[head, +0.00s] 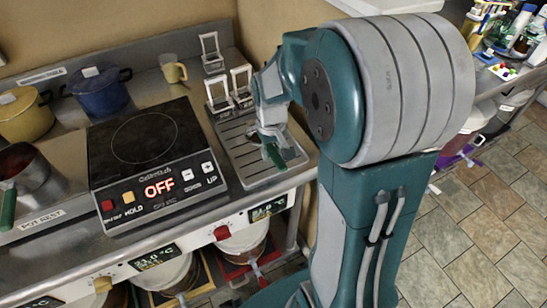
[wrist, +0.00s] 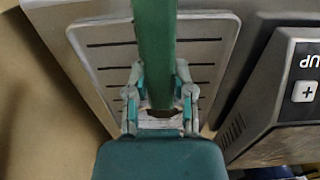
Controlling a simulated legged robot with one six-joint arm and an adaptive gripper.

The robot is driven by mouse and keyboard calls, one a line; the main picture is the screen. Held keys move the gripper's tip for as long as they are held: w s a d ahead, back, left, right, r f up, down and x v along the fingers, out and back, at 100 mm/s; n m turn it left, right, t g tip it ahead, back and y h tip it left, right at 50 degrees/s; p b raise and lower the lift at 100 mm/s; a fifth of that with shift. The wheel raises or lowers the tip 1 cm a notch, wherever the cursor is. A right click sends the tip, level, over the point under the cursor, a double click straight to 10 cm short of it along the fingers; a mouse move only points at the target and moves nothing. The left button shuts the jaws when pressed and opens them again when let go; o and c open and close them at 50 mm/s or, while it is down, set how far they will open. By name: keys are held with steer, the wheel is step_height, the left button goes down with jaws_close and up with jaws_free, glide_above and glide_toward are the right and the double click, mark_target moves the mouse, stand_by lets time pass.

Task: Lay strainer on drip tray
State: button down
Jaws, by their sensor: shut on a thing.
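The drip tray (head: 245,166) is a flat grey slotted plate on the steel counter, right of the cooktop. It fills the middle of the wrist view (wrist: 98,65). My gripper (head: 269,136) is over the tray's right part. In the wrist view, my gripper (wrist: 158,80) is shut around a green handle (wrist: 154,40), taken to be the strainer's. The handle's green end also shows in the head view (head: 274,155). The strainer's bowl is not clearly visible. I cannot tell whether the handle touches the tray.
A black cooktop (head: 145,140) reading OFF stands left of the tray. White-framed holders (head: 219,96) stand behind the tray. A blue pot (head: 99,92), a yellow pot (head: 24,115), a mug (head: 173,70) and a pan (head: 30,175) occupy the counter. Buckets (head: 243,240) hang below its front edge.

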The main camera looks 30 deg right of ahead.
mark_target(273, 166)
steer(key=shift+w+d+f, duration=0.15)
steer(key=shift+d+f, duration=0.1)
steer(key=shift+f, duration=0.05)
steer(key=shift+w+d+f, duration=0.1)
steer(key=shift+f, duration=0.85)
steer(key=shift+w+d+f, duration=0.1)
steer(key=shift+f, duration=0.85)
steer(key=shift+c, duration=2.4)
jaws_free()
steer(key=shift+f, duration=0.1)
